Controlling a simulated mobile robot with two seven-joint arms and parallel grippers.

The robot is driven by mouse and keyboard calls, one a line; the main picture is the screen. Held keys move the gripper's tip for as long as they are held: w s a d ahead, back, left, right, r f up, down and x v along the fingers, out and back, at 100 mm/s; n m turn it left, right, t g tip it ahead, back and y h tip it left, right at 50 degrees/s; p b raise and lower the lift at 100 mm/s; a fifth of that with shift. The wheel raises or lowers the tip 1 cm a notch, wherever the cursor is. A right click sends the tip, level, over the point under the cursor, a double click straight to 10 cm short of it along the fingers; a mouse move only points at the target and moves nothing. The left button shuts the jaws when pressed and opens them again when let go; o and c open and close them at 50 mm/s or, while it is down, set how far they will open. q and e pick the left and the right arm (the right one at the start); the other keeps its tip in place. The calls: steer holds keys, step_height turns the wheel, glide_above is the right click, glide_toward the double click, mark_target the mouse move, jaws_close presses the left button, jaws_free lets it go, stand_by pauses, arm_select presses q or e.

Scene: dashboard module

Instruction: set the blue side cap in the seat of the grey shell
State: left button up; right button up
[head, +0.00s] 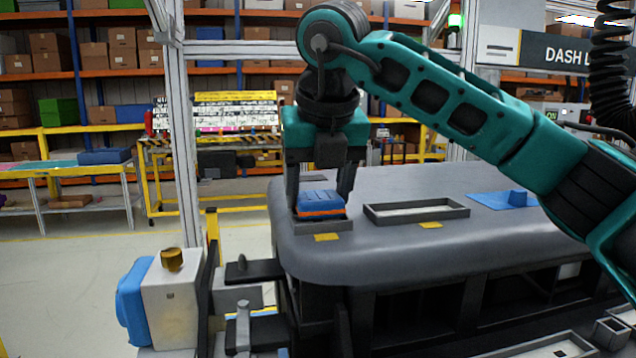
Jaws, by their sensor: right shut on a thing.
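The grey shell (400,245) is a long dark grey dashboard body that fills the middle and right. The blue side cap (318,197), with an orange band along its lower part, is between the fingers of my right gripper (319,202). My right gripper points down at the shell's left end and is shut on the cap. The seat (335,227) is a small grey-rimmed frame directly below the cap. The cap hides most of its inside, and I cannot tell whether the cap touches it. My left gripper is not in view.
A longer rimmed recess (415,211) lies right of the seat. A blue sheet with a small blue block (517,198) lies farther right on the shell. A white and blue clamp unit (168,300) with a brass knob stands at the lower left. A metal post (185,150) rises behind.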

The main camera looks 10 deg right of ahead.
steer(key=shift+f, duration=0.25)
steer(key=o, duration=1.1)
